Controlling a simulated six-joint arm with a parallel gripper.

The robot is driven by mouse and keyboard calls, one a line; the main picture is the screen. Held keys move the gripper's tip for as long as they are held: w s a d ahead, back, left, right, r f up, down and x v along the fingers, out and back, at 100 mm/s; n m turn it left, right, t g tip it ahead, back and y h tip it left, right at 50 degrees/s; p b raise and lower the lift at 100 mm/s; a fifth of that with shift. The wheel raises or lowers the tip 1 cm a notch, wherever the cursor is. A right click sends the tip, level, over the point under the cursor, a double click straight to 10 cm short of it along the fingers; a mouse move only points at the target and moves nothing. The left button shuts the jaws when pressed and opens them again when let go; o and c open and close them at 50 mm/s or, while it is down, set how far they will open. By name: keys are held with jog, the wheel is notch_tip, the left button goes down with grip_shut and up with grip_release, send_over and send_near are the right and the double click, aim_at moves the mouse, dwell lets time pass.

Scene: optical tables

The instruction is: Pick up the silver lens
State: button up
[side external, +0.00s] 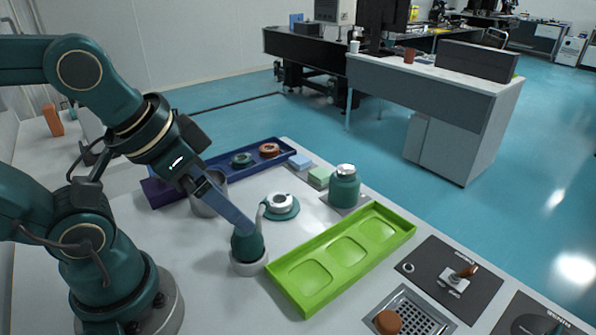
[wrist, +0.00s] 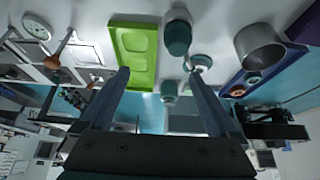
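A silver ring-shaped piece (side external: 280,201), which looks like the silver lens, sits on a round teal base (side external: 283,213) in the middle of the white table. In the wrist view the silver piece (wrist: 201,60) is small and lies near the right finger. My gripper (side external: 250,229) reaches down from the left in the side view, over a teal bottle-like piece with a white foot (side external: 248,258). I cannot tell whether it touches that piece. In the wrist view my gripper (wrist: 157,73) has its two fingers wide apart, with nothing held between them.
A green three-pocket tray (side external: 285,290) lies in front of it. A blue tray (side external: 210,163) with teal and orange round parts is behind. A metal cup (side external: 207,205) and a teal jar (side external: 344,190) stand nearby. Grey plates with fittings (side external: 425,272) line the right edge.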

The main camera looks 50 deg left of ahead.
jog(key=w+a+r+m+g+y, duration=0.5)
jog(key=w+a+m+y, duration=0.2)
jog(key=w+m, duration=0.4)
jog(key=w+d+f+m+y, duration=0.3)
jog(key=w+f+m, duration=0.1)
jog(key=w+f, duration=0.2)
jog(key=m+y, duration=0.2)
jog(key=m, duration=0.1)
send_near(281, 200)
jog(key=shift+w+d+r+g, duration=0.15)
jog(key=shift+d+r, duration=0.25)
jog(key=shift+d, duration=0.2)
jog(key=shift+w+d+r+g, duration=0.15)
jog(key=shift+d+r, duration=0.2)
jog(key=shift+d, duration=0.25)
jog(key=shift+s+f, duration=0.15)
jog(key=shift+f, duration=0.1)
jog(key=x, duration=1.1)
jog(key=shift+a, duration=0.3)
jog(key=c, duration=1.6)
